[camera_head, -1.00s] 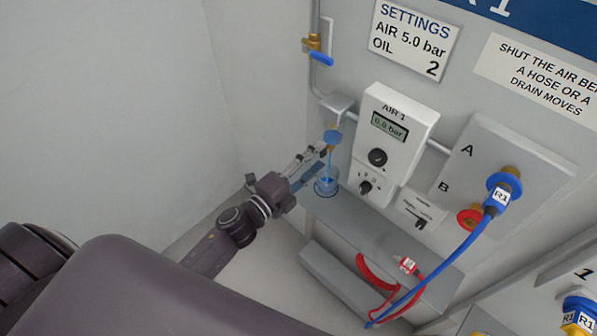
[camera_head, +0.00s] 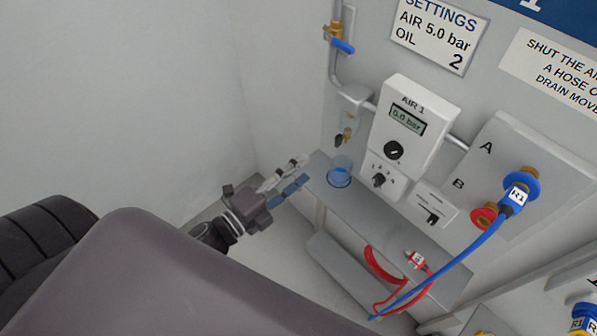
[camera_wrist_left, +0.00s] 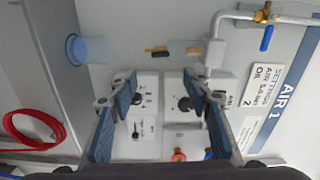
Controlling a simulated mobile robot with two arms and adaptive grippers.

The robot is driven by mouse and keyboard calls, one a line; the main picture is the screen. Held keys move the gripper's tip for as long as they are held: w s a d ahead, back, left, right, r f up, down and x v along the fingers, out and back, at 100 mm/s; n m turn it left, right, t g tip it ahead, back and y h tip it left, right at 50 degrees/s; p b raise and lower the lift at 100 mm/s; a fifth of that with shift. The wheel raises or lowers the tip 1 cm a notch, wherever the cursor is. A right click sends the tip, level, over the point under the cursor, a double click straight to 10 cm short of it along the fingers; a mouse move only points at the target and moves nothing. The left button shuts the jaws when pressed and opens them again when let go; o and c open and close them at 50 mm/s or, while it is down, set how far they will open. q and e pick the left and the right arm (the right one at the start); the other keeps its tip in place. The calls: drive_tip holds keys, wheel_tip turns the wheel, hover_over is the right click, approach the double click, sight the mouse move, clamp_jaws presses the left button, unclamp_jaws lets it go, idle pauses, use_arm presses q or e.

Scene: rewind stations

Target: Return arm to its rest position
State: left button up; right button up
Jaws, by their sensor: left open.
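My left gripper (camera_head: 287,180) is in the middle of the head view, left of the shelf and the blue cup. Its fingers are apart with nothing between them. In the left wrist view my left gripper (camera_wrist_left: 160,95) shows two open fingers, with the AIR 1 unit visible behind and between them. The AIR 1 unit (camera_head: 405,125) is on the wall and reads 0.0 bar. A drain fitting (camera_head: 348,130) hangs from the pipe left of it, clear of the gripper. My right gripper is out of view.
A blue cup (camera_head: 340,172) stands on the grey shelf (camera_head: 375,222). A blue hose (camera_head: 470,245) runs from port A down past a red coil (camera_head: 375,265). A blue-handled valve (camera_head: 342,46) is on the pipe above. The space by the left wall is clear.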

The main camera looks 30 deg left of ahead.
use_arm(q)
drive_tip(key=s+a+f+n+g+y, duration=0.2)
drive_tip(key=s+f+n, duration=0.15)
drive_tip(key=f, duration=0.65)
drive_tip(key=s+a+f+n+g+y, duration=0.15)
drive_tip(key=f+n, duration=0.25)
drive_tip(key=f, duration=0.6)
drive_tip(key=s+a+f+n+g+y, duration=0.1)
drive_tip(key=s+f+n+g+y, duration=0.15)
drive_tip(key=f, duration=0.75)
drive_tip(key=s+f+n+g, duration=0.3)
drive_tip(key=s+f, duration=0.4)
drive_tip(key=s, duration=0.3)
drive_tip(key=s+d+f+n+g, duration=0.1)
drive_tip(key=s+f+n+g, duration=0.2)
drive_tip(key=s+f, duration=0.4)
drive_tip(key=s+d+f+n+g, duration=0.1)
drive_tip(key=s+f+g, duration=0.3)
drive_tip(key=s, duration=0.9)
wheel_tip(320, 180, down, 3)
drive_tip(key=shift+s+r+n, duration=0.1)
drive_tip(key=shift+s+n, duration=0.15)
drive_tip(key=shift+n, duration=0.65)
drive_tip(key=shift+d, duration=0.1)
